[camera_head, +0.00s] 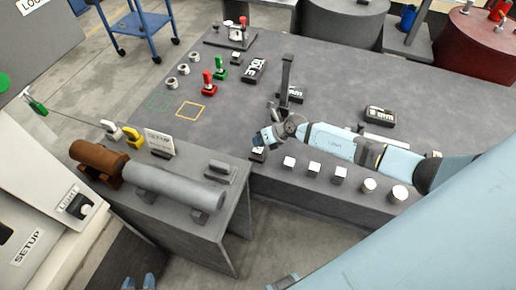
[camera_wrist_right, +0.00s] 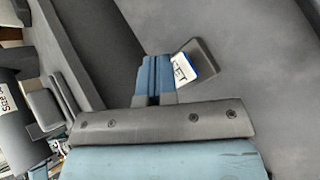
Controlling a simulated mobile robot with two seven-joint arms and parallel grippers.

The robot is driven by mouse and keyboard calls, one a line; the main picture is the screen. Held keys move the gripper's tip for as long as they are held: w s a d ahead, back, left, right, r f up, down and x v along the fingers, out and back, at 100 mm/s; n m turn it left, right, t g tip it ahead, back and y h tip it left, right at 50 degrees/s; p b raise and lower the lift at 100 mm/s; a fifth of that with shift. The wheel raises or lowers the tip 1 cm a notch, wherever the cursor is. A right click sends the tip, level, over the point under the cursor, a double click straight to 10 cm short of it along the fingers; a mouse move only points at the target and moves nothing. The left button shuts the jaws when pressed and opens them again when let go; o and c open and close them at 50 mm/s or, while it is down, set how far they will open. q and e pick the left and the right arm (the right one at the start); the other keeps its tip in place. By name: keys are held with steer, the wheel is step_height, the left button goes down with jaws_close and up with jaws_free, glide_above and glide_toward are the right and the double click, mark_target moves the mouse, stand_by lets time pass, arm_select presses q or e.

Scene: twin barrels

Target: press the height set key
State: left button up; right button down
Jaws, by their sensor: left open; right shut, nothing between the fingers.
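The set key is a small dark block with a white label ending in "ET" (camera_wrist_right: 183,68) in the right wrist view. In the head view a dark block (camera_head: 257,155), likely this key, sits at the grey table's near left corner, partly hidden by my right gripper. My right gripper (camera_head: 261,139) is shut and empty, just above and beside the block. In the wrist view its blue fingertips (camera_wrist_right: 153,76) overlap the label's left side; I cannot tell whether they touch it. My left gripper's blue fingertips (camera_head: 139,282) show apart at the bottom edge, open and empty, far from the key.
A row of white square and round buttons (camera_head: 315,170) runs along the grey table's (camera_head: 235,110) near edge. A display block (camera_head: 379,116) and a dark upright post (camera_head: 286,75) stand behind my right arm. A side bench with a grey cylinder (camera_head: 172,186) stands at left.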

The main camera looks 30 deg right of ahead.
mark_target(259, 148)
steer(key=shift+f, duration=0.1)
stand_by(0.5)
steer(key=shift+f, duration=0.3)
steer(key=shift+f+b, duration=0.5)
steer(key=shift+f, duration=0.05)
stand_by(0.9)
steer(key=shift+r+p, duration=0.95)
steer(key=shift+p, duration=0.1)
step_height(259, 148, up, 5)
steer(key=p, duration=0.5)
steer(key=shift+r, duration=0.1)
